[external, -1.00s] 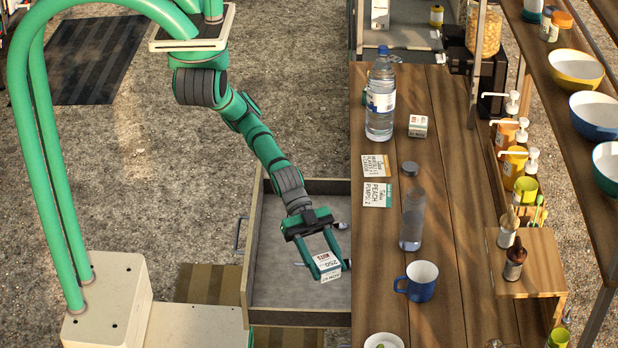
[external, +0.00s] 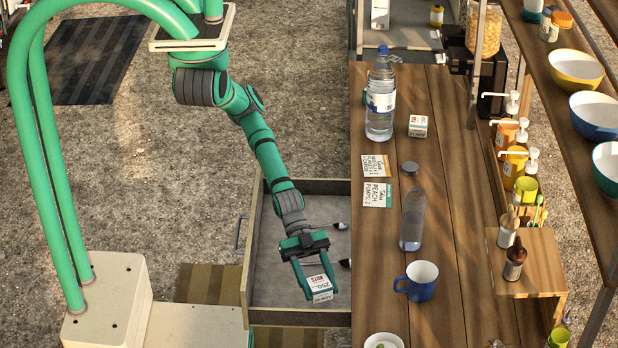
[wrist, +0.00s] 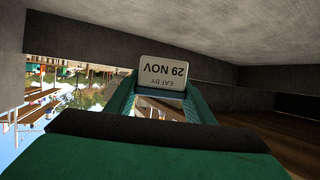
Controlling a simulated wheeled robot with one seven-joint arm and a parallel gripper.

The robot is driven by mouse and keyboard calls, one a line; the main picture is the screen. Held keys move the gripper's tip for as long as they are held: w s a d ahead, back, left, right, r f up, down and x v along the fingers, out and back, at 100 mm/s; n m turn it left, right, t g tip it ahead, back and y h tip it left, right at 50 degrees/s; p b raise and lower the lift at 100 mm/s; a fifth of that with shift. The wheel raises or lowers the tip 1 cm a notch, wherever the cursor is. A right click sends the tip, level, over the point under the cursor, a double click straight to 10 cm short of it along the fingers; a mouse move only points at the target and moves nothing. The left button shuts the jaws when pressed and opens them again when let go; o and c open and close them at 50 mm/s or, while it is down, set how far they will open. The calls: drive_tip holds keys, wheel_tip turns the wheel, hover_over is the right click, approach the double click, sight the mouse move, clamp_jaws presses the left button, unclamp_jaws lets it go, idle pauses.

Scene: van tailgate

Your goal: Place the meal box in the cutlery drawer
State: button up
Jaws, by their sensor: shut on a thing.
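The meal box (external: 318,284) is a small white carton with printed labels. In the wrist view the box (wrist: 161,74) shows a face reading "EAT BY 29 NOV". My gripper (external: 315,288) is shut on the box, one finger on each side. The cutlery drawer (external: 262,317) is pulled out from the left side of the wooden counter. My gripper and the box are over the drawer's front part, inside its outline. In the wrist view drawer walls (wrist: 80,45) surround the gripper. I cannot tell whether the box touches the drawer floor.
Dark-ended cutlery (external: 341,226) lies in the drawer by the counter edge. The counter (external: 385,250) holds a large water bottle (external: 380,100), a clear bottle (external: 412,220), a blue mug (external: 421,281) and another small carton (external: 418,126). The drawer's left floor looks clear.

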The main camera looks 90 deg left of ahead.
sight(319, 296)
drive_tip(key=shift+f, duration=2.2)
drive_tip(key=shift+f, duration=0.1)
drive_tip(key=o, duration=1.2)
drive_tip(key=shift+c, duration=0.2)
drive_tip(key=v, duration=1.2)
